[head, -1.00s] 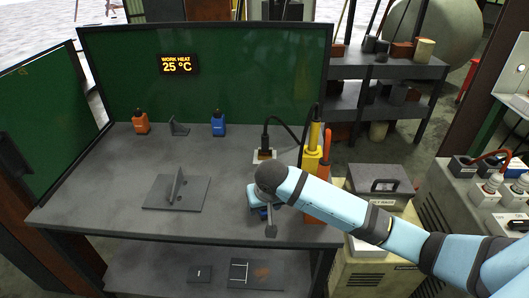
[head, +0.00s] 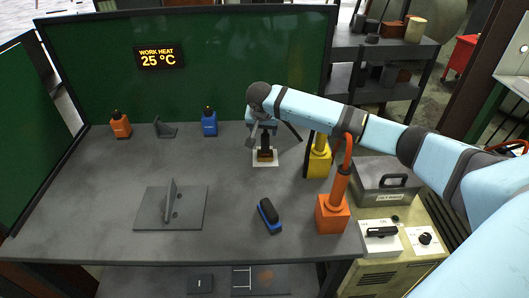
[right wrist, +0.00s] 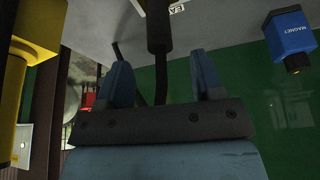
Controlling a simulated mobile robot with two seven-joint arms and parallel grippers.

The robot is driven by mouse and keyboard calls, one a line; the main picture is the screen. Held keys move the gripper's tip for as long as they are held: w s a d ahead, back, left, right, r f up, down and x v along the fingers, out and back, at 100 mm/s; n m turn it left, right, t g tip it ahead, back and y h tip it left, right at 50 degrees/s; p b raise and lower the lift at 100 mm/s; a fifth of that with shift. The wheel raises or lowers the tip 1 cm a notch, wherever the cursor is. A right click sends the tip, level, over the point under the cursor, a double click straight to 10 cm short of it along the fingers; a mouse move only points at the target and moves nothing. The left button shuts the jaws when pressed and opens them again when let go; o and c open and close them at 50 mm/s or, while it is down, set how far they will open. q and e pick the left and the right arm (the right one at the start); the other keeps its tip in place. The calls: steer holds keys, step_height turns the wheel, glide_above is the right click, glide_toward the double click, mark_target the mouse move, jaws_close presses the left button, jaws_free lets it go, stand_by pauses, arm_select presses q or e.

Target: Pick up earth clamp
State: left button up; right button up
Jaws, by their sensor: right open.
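The earth clamp (head: 265,152) stands upright on a small white plate at the back right of the table, its dark handle up and a brass-coloured part at its foot. My right gripper (head: 264,128) is over it, pointing down and partly hidden by my own wrist. In the right wrist view the two blue fingers (right wrist: 162,80) are apart. The clamp's black handle (right wrist: 158,28) shows just beyond and between them; contact cannot be told. Part of a label reading "EA" shows on the plate (right wrist: 177,8). My left gripper is not in view.
A yellow holder (head: 319,160) and an orange holder (head: 333,215) stand right of the clamp. A blue magnet block (head: 209,124) and an orange one (head: 120,126) stand at the back. A blue-black tool (head: 268,215) lies in front. A bracket plate (head: 155,210) sits left.

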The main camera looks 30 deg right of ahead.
mark_target(265, 135)
steer(key=x, duration=0.7)
steer(key=shift+w+f+b, duration=0.1)
steer(key=shift+f+b, duration=0.2)
steer(key=shift+c, duration=0.4)
steer(key=shift+r, duration=0.1)
jaws_close()
